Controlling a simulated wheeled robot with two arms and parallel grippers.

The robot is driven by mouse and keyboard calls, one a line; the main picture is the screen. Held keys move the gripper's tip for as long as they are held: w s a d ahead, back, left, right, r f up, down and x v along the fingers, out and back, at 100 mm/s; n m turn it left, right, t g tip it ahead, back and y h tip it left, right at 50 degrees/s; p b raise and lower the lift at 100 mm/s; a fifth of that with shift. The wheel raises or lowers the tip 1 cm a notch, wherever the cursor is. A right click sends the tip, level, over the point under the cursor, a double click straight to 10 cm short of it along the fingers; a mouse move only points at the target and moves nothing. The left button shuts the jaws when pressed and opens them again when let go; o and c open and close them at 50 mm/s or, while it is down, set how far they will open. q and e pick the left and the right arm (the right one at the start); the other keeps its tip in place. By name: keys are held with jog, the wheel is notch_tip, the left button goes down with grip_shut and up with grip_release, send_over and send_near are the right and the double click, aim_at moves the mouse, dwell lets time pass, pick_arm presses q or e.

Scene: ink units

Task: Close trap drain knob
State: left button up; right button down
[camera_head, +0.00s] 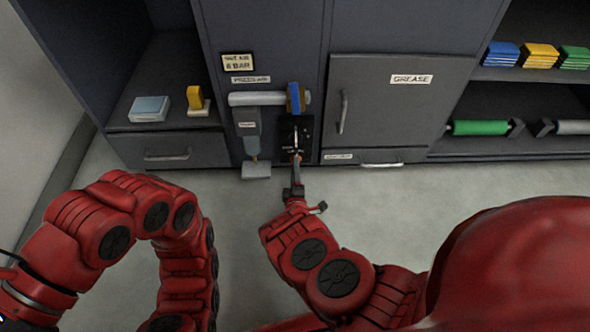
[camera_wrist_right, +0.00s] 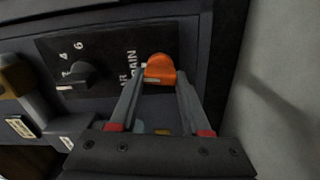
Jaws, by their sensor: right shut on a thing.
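The orange drain knob (camera_wrist_right: 160,69) sits on a black panel (camera_wrist_right: 105,60) with white lettering that partly reads "DRAIN". My right gripper (camera_wrist_right: 162,84) has its two fingers on either side of the knob and is shut on it. In the head view my right gripper (camera_head: 297,168) reaches to the bottom of the black panel (camera_head: 288,130), and the knob is mostly hidden there. A black dial knob (camera_wrist_right: 80,75) beside numbers is on the same panel. My left arm shows at the left of the head view, but its gripper is not in view.
A grey pipe with a blue handle (camera_head: 295,98) runs above the panel. A filter bowl (camera_head: 246,135) hangs to its left over a small grey block (camera_head: 256,170). The "GREASE" cabinet door (camera_head: 385,105) is closed at the right. Open floor (camera_head: 470,190) lies in front.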

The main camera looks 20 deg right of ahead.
jog(key=shift+f+n, duration=0.15)
jog(key=shift+n, duration=0.75)
jog(key=shift+c, duration=1.8)
grip_release()
